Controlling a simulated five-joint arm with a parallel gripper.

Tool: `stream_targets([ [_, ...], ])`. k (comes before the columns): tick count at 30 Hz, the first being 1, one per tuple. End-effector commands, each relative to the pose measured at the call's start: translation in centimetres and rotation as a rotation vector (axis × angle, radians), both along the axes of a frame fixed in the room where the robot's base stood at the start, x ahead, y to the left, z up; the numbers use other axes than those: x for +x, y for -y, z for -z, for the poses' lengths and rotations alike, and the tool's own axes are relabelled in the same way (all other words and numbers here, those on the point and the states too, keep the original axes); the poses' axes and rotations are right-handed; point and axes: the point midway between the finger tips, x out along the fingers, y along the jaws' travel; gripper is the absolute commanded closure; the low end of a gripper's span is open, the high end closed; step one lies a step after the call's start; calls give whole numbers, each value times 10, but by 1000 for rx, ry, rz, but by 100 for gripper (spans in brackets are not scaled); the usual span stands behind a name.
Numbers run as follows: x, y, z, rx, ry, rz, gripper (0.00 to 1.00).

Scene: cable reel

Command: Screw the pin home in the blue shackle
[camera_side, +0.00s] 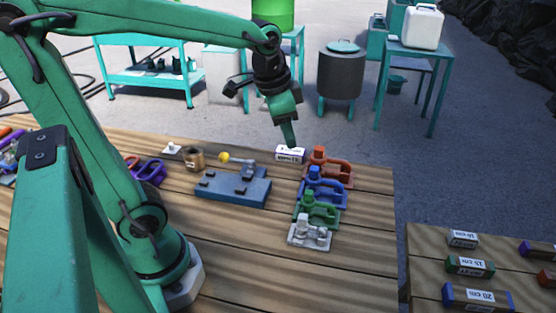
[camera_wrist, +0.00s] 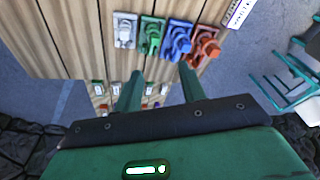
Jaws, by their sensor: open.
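The blue shackle (camera_side: 333,192) sits on the wooden bench in a row of similar shackles, between the red and the green one. A blue knob (camera_side: 313,174) stands up at its left end; how deep the pin sits I cannot tell. The blue shackle also shows at the top of the wrist view (camera_wrist: 177,41). My gripper (camera_side: 291,143) points down above the far side of the bench, behind and left of the blue shackle and apart from it. In the wrist view its two fingers (camera_wrist: 160,78) are spread, with nothing between them.
The red shackle (camera_side: 334,165), green shackle (camera_side: 320,212) and grey shackle (camera_side: 311,235) stand close by. A white labelled block (camera_side: 290,155) lies just below my gripper. A blue fixture (camera_side: 232,190) is to the left. A side table holds labelled blocks (camera_side: 478,297).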

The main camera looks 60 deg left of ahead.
Motion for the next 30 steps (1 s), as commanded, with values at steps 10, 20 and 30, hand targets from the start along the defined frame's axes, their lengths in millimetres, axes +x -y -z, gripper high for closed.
stream_targets([
  [10,57,-18,28,37,-129,187,59],
  [20,103,-36,68,45,-235,359,59],
  [30,119,-43,87,42,-272,433,59],
])
